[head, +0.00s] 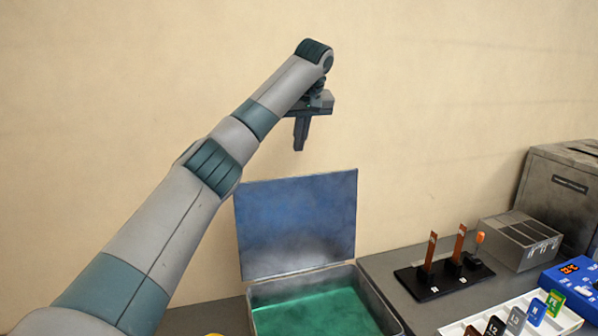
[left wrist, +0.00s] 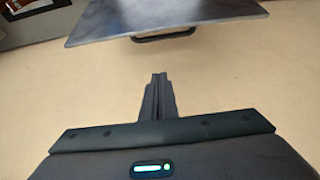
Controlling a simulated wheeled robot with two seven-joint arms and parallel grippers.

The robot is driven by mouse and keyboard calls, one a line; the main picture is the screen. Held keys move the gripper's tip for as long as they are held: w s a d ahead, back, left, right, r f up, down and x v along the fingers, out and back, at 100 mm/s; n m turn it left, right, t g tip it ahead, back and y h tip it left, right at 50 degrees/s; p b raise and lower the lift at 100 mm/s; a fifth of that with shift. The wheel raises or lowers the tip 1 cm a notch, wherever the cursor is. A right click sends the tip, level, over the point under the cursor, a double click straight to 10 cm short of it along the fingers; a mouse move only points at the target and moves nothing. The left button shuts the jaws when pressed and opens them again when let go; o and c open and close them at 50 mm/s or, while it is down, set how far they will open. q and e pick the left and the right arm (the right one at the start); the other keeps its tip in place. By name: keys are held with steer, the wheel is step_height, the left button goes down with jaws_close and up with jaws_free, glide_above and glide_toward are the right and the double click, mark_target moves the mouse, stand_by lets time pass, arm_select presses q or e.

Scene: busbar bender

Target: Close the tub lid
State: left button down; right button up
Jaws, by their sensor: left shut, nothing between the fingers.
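The tub (head: 366,288) stands on the bench at the bottom middle of the head view, with a green inside. Its lid (head: 297,222) stands open and upright at the tub's back edge, its blue-grey inner face toward me. My left gripper (head: 299,148) hangs fingers down above the lid's top edge, apart from it, shut and empty. In the left wrist view the gripper (left wrist: 158,78) points toward the lid (left wrist: 160,22), which has a dark handle (left wrist: 165,35) on its edge. My right gripper is not in view.
Right of the tub, a black stand (head: 443,278) holds copper strips and an orange-handled tool. Behind it are a grey divided box (head: 520,240) and a dark metal cabinet (head: 560,190). A white tray (head: 510,318) with labelled pieces and a blue device (head: 575,285) are at the lower right.

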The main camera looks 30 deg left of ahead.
arm_select(q)
step_height(320, 180, down, 10)
steer(key=p, duration=0.8)
steer(key=shift+w+a, duration=0.2)
steer(key=shift+w, duration=0.05)
steer(key=shift+r, duration=0.15)
stand_by(0.4)
